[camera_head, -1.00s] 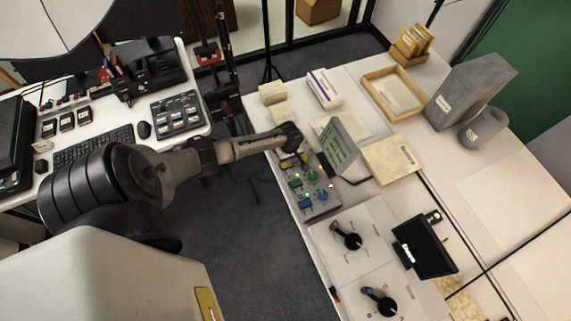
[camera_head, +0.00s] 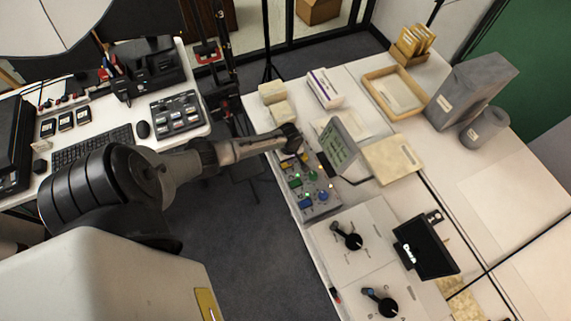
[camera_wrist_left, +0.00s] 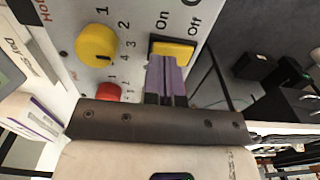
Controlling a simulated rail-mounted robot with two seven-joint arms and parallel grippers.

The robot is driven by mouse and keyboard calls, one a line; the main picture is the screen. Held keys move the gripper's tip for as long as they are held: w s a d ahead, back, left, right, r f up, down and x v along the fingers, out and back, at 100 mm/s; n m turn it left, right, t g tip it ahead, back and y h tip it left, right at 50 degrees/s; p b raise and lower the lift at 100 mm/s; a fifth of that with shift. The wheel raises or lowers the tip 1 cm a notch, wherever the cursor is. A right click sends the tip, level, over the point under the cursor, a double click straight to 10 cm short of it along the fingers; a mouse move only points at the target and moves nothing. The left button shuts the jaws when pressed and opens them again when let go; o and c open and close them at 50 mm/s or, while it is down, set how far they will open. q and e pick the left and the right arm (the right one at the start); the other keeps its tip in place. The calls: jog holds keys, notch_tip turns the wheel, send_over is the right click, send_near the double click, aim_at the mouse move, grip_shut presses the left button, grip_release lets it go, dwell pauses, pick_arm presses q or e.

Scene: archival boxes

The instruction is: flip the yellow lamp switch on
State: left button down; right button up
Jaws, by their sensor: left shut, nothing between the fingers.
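The yellow lamp switch (camera_wrist_left: 172,51) is a yellow rocker in a dark frame, with On and Off printed beside it, in the left wrist view. In the head view it is a small yellow patch (camera_head: 287,163) at the far end of the grey control panel (camera_head: 322,209). My left gripper (camera_wrist_left: 167,68) is shut and empty, its purple fingers together and overlapping the switch's near edge; I cannot tell whether they touch it. The head view shows this gripper (camera_head: 291,139) over the panel's far end. Which way the rocker is tilted is unclear. My right gripper is not in view.
A yellow knob (camera_wrist_left: 97,45) and a red knob (camera_wrist_left: 107,93) sit beside the switch. Green and blue switches and knobs fill the rest of the panel. A tilted grey display (camera_head: 339,145) stands close to its right. Open floor lies left of the table.

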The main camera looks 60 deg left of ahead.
pick_arm(q)
jog(key=shift+f, duration=0.35)
jog(key=shift+f+b, duration=0.3)
jog(key=shift+b, duration=0.05)
jog(key=shift+r, duration=0.15)
notch_tip(320, 180, up, 7)
jog(key=p, duration=0.8)
dwell(0.4)
dwell(0.4)
